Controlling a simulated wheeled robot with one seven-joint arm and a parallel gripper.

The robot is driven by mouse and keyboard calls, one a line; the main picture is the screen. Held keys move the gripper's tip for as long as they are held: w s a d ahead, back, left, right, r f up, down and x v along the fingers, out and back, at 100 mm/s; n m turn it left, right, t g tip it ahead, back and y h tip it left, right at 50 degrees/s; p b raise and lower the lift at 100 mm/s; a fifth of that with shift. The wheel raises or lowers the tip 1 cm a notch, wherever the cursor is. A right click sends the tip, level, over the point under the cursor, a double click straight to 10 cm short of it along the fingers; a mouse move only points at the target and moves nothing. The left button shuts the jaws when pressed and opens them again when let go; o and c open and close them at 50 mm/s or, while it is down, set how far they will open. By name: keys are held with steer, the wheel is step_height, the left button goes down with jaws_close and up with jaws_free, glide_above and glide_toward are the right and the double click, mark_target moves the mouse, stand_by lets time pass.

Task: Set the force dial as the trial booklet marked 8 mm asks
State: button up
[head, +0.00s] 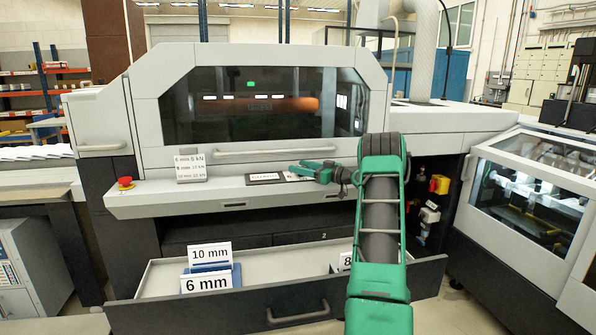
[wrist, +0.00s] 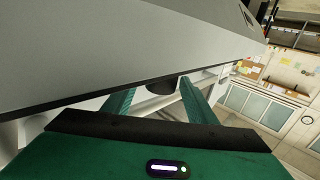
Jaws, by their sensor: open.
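My gripper (head: 297,171) is in front of the machine's ledge, fingers pointing left, beside a small label plate (head: 265,178). In the wrist view the two green fingers are apart, with a dark round knob-like part (wrist: 161,87) showing between them; I cannot tell if it is the force dial or whether they touch it. No dial scale is readable. The sign starting with 8 (head: 345,260) stands in the open drawer, mostly hidden by my arm. A printed card (head: 190,167) on the ledge lists mm and kN values, too small to read surely.
The drawer (head: 318,313) is pulled out below the ledge. It holds signs marked 10 mm (head: 210,254) and 6 mm (head: 207,284) with blue pieces. A red emergency button (head: 125,183) sits at the ledge's left end. A long handle (head: 275,151) crosses the machine's front.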

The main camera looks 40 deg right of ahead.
steer(key=v, duration=1)
steer(key=shift+s, duration=0.25)
steer(key=shift+d+f, duration=0.1)
steer(key=shift+d, duration=0.05)
